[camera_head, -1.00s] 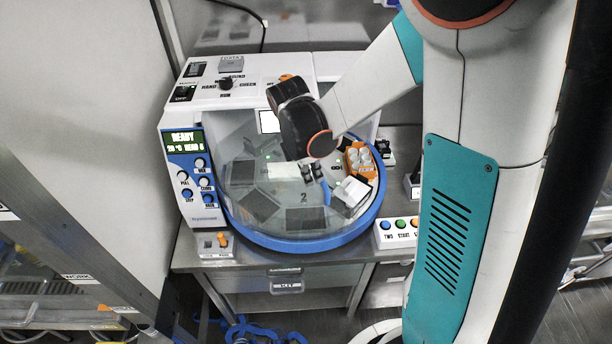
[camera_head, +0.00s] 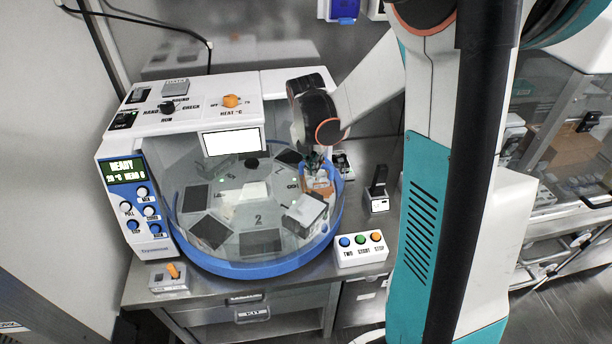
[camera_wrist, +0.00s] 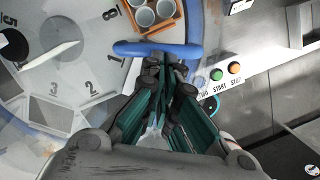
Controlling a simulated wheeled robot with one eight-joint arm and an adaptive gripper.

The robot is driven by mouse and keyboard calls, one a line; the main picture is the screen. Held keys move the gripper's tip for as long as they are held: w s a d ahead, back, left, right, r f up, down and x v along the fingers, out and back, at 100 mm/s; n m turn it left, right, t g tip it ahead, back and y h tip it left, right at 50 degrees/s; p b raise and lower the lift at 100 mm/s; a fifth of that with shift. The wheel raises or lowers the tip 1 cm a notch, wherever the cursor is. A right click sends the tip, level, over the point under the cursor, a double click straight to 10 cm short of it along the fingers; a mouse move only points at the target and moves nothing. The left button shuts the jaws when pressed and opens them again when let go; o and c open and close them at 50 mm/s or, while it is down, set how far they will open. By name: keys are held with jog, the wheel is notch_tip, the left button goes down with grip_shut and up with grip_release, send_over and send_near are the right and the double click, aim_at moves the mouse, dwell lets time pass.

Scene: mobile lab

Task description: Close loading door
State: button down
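The machine has a clear round chamber with a blue rim (camera_head: 262,268). A blue handle bar (camera_wrist: 155,48), which looks like part of the loading door, crosses just beyond my fingertips in the wrist view. My gripper (camera_head: 315,158) is over the right side of the chamber, beside an orange rack (camera_head: 318,186). In the wrist view my gripper (camera_wrist: 167,72) has its teal-padded fingers close together, with nothing seen between them. I cannot tell if the tips touch the bar. The door's outline is hard to make out through the clear cover.
The orange rack holds white cups. A button box (camera_head: 361,249) stands at the front right of the steel table, with a small black device (camera_head: 378,190) behind it. A small box with an orange switch (camera_head: 169,277) is at the front left.

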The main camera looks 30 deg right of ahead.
jog(key=w+d, duration=0.7)
jog(key=w, duration=0.2)
jog(key=shift+w+d+b, duration=0.15)
jog(key=shift+w+b, duration=0.15)
jog(key=shift+b, duration=0.15)
